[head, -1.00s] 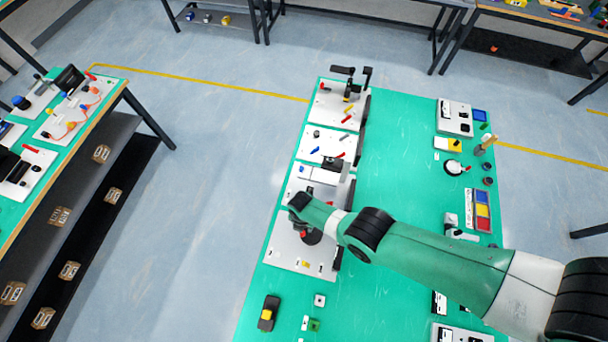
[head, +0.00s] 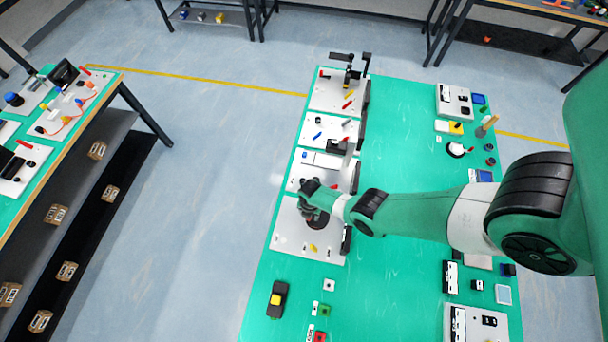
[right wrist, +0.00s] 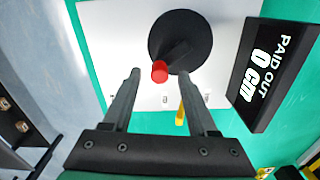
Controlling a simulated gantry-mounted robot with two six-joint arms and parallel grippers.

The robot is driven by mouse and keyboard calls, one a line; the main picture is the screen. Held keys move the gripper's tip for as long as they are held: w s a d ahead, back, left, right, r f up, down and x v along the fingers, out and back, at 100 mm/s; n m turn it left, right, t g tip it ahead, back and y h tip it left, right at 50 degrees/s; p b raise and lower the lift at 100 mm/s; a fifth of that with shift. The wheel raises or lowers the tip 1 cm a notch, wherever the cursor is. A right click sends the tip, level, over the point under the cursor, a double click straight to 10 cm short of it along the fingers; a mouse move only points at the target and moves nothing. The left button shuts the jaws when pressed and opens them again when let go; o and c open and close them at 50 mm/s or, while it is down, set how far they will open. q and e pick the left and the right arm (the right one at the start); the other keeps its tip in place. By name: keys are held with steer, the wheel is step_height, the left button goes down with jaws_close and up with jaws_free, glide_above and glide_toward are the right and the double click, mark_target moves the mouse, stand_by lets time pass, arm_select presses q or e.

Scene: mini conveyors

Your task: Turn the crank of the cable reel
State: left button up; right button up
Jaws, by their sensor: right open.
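The cable reel is a dark round disc (right wrist: 190,25) on a white panel (right wrist: 110,40), with a crank ending in a red knob (right wrist: 159,71). In the right wrist view, my right gripper (right wrist: 159,76) is open, its fingertips on either side of the red knob. I cannot tell whether they touch it. A black display (right wrist: 273,75) beside the reel reads "PAID OUT 0 cm". In the head view, my right gripper (head: 316,214) is over the panel (head: 290,240) and hides most of the reel. My left gripper is not in view.
More white panels with devices (head: 334,95) stand farther along the green table (head: 400,120). A black and yellow device (head: 277,298) lies nearer. Small devices line the table's right side; the middle strip is mostly clear apart from my arm.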

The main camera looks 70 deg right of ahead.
steer(key=shift+f+b, duration=0.4)
steer(key=shift+f, duration=0.45)
jaws_close()
